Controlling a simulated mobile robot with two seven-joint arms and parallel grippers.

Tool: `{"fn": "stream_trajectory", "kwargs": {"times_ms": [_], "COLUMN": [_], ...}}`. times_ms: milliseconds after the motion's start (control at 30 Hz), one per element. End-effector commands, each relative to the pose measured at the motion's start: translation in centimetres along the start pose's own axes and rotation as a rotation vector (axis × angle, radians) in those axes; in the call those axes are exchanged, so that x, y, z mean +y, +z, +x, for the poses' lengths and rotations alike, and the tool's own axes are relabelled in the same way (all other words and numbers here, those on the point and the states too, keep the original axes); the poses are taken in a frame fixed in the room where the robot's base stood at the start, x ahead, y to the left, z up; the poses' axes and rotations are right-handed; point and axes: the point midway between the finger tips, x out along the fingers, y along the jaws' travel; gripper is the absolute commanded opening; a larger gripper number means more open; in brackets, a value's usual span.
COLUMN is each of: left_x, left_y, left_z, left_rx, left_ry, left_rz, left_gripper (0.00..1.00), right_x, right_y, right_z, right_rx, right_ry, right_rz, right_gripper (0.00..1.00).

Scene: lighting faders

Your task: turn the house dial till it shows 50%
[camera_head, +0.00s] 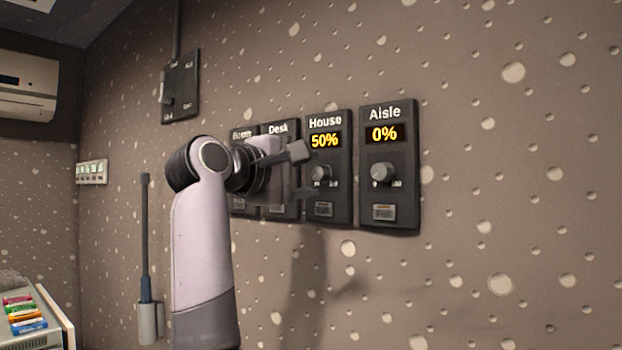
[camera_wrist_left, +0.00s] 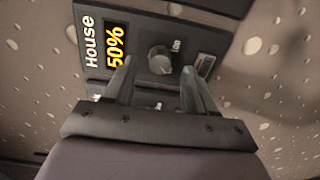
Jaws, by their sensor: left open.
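The House panel (camera_head: 343,205) is on the wall, and its display (camera_head: 325,140) reads 50% in yellow. Its round grey dial (camera_head: 319,174) sits below the display, partly hidden by my gripper in the head view. My left gripper (camera_head: 302,171) is open in front of the panel. In the left wrist view, the House dial (camera_wrist_left: 160,60) shows just beyond and between the two spread fingertips of my left gripper (camera_wrist_left: 158,74), with nothing visibly held. The House display (camera_wrist_left: 116,45) also reads 50% there. My right gripper is not in view.
The Aisle panel (camera_head: 390,215) to the right reads 0%. The Desk panel (camera_head: 278,128) and another panel to its left are mostly hidden by my arm. A switch box (camera_head: 180,88) is higher on the wall. The wall right of Aisle is clear.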

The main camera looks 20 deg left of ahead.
Motion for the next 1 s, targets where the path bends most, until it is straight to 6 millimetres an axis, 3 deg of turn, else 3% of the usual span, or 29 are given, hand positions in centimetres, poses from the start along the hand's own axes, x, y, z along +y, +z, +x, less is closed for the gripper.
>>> {"fn": "stream_trajectory", "kwargs": {"times_ms": [200, 367, 867, 1000], "left_x": [-0.2, -0.2, -0.1, -1.5], "left_y": [0.0, 0.0, 0.0, -0.6], "left_z": [-3.4, -4.7, -4.9, -4.2], "left_rx": [0.001, 0.0, 0.0, 0.014], "left_ry": [0.002, -0.001, -0.002, -0.016], "left_rz": [0.001, -0.001, -0.001, 0.014], "left_gripper": [0.55, 0.55, 0.55, 0.55], "right_x": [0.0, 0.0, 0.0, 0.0], "right_y": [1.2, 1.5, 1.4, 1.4], "right_z": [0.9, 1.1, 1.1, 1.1], "right_rx": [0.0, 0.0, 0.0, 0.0], "right_ry": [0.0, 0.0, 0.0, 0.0], "right_rz": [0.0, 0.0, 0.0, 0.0], "right_gripper": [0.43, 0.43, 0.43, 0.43]}}
